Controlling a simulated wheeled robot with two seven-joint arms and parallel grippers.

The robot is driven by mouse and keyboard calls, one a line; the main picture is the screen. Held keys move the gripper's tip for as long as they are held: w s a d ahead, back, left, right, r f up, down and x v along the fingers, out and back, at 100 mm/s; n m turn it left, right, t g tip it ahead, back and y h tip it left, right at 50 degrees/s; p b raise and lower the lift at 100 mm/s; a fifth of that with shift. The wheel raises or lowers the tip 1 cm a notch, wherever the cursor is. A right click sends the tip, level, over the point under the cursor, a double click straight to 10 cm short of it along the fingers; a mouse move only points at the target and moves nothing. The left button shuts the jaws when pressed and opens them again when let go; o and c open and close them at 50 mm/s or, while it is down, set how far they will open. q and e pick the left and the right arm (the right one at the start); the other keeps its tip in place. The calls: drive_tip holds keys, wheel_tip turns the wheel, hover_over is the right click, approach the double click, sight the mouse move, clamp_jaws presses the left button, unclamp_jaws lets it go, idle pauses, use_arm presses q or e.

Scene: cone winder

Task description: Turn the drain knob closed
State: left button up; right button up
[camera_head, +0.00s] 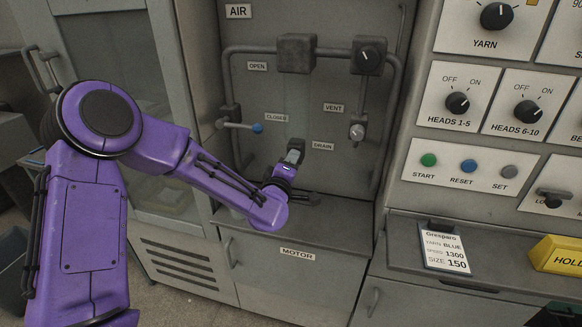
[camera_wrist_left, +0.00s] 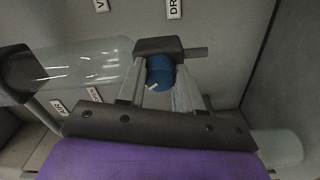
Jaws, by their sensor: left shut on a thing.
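The drain knob (camera_wrist_left: 159,73) is blue with a small white mark and sits on a dark valve block (camera_wrist_left: 157,46) with a short grey stub at its side. My left gripper (camera_wrist_left: 160,88) has its two grey fingers on either side of the knob and is shut on it. In the head view my left gripper (camera_head: 293,157) reaches to the panel just left of the DRAIN label (camera_head: 323,146), and its wrist hides the knob there. My right gripper is not in view.
A lever with a blue end (camera_head: 257,128) sticks out left of the gripper, under the CLOSED label (camera_head: 276,117). The vent knob (camera_head: 357,131) is up and to the right. A clear cylinder (camera_wrist_left: 95,68) is close beside the valve in the wrist view. A grey ledge (camera_head: 335,215) lies below.

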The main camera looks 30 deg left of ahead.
use_arm(q)
drive_tip(key=shift+n+b, duration=0.4)
drive_tip(key=shift+n, duration=0.7)
drive_tip(key=o, duration=1)
drive_tip(key=shift+o, duration=0.2)
drive_tip(key=b+v, duration=0.2)
drive_tip(key=v, duration=0.8)
drive_tip(key=shift+s, duration=0.25)
